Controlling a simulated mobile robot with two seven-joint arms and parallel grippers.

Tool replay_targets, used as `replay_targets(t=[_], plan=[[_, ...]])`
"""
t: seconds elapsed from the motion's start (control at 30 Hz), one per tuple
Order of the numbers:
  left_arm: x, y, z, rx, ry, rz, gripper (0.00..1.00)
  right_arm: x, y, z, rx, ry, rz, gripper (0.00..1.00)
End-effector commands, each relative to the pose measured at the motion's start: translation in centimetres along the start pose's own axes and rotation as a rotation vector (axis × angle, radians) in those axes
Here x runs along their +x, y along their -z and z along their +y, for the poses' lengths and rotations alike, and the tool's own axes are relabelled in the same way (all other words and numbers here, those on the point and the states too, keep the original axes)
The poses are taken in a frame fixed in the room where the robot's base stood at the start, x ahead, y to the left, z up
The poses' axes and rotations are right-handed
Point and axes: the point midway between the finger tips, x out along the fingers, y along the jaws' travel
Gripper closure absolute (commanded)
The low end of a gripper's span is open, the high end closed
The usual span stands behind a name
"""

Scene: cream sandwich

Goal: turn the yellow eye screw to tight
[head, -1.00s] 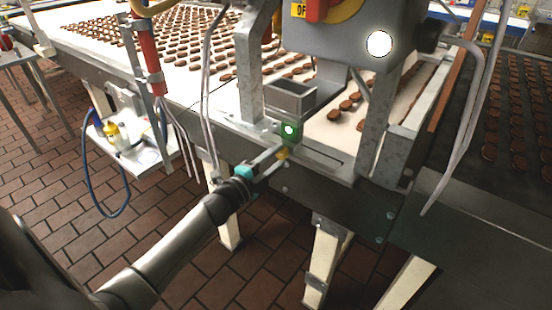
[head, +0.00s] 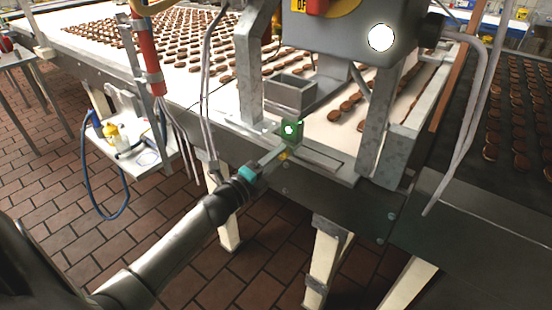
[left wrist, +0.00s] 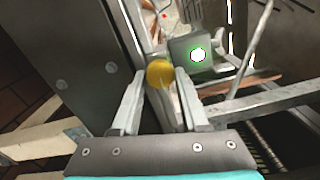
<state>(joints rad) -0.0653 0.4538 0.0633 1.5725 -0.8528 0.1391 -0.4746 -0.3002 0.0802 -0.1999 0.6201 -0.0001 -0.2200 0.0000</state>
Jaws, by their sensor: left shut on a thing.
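The yellow eye screw (head: 283,156) is at the front side of the conveyor frame, below a small green-lit box. In the left wrist view the yellow eye screw (left wrist: 160,73) shows as a rounded yellow head between my fingertips. My left gripper (head: 274,159) reaches in from the lower left and is shut on the screw. In the left wrist view the two fingers of my left gripper (left wrist: 160,88) stand on either side of the yellow head. The fingers partly hide the screw in the head view, and its shank is hidden. My right gripper is not in view.
The green-lit box (head: 291,130) sits just above the screw. A grey metal tray (head: 290,93) and upright posts (head: 378,135) stand close by. A conveyor (head: 180,50) carries many brown biscuits. Grey cables hang to the left. The brick floor (head: 190,260) below is mostly open.

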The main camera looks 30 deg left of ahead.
Motion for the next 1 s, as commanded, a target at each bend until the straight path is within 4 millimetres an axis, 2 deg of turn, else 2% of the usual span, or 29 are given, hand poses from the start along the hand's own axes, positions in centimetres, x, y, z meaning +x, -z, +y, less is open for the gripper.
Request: replay_targets(t=[0.23, 0.27, 0.5, 0.8, 1.0], plan=[[0.0, 0.0, 0.1, 0.005, -0.001, 0.0, 1.0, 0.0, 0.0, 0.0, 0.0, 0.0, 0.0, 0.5], [0.0, 0.0, 0.1, 0.005, -0.001, 0.0, 0.53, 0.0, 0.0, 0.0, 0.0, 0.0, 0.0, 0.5], [0.0, 0.0, 0.0, 0.002, -0.001, 0.0, 0.26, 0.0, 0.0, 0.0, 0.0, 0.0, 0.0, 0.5], [-0.1, 0.0, 0.0, 0.001, -0.001, 0.0, 0.26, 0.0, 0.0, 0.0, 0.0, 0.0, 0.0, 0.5], [-1.8, 0.0, 0.1, 0.0, -0.002, 0.0, 0.26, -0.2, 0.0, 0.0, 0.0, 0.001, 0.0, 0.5]])
